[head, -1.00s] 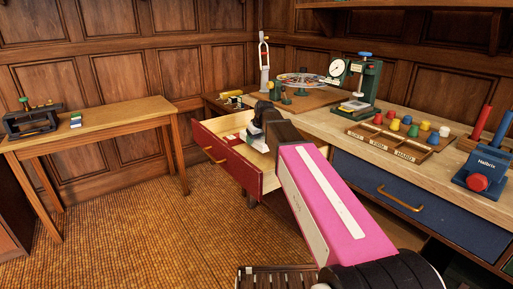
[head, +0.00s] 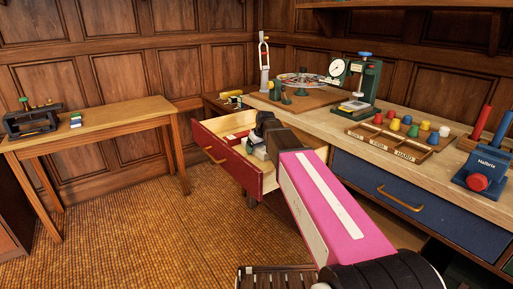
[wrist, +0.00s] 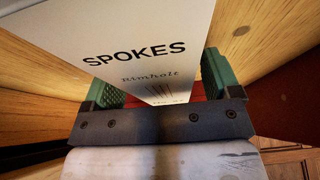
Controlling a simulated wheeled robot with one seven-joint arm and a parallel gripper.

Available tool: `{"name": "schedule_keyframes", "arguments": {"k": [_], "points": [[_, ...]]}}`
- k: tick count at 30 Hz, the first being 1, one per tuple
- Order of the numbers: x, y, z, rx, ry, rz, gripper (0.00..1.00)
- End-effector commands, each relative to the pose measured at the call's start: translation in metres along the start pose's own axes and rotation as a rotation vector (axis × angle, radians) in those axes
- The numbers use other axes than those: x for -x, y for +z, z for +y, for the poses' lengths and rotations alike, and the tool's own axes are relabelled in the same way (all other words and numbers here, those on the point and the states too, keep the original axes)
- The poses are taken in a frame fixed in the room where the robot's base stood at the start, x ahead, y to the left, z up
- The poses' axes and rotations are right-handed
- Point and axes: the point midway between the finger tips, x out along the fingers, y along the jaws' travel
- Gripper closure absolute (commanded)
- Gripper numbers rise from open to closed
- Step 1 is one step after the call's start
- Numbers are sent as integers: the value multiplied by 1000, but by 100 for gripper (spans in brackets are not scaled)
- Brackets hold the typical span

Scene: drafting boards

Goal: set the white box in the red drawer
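The red drawer (head: 226,160) stands pulled out below the wooden bench in the head view. My gripper (head: 260,140) is low over the inside of the drawer. The white box (head: 260,153) is at my fingertips, within the drawer's outline, and largely hidden by my gripper. In the wrist view the white box (wrist: 140,50), lettered "SPOKES", lies between my green finger pads (wrist: 160,92), and my gripper looks shut on it. I cannot tell whether the box touches the drawer's floor.
A small red item (head: 237,136) lies in the drawer's far part. The blue drawer (head: 385,188) to the right is shut. A sorting tray (head: 393,143) with coloured pegs and a green gauge stand (head: 366,82) are on the bench. The floor left of the drawer is clear.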

Motion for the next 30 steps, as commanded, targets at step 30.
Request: {"name": "schedule_keyframes", "arguments": {"k": [30], "points": [[104,0,0,0,0,1,16]]}}
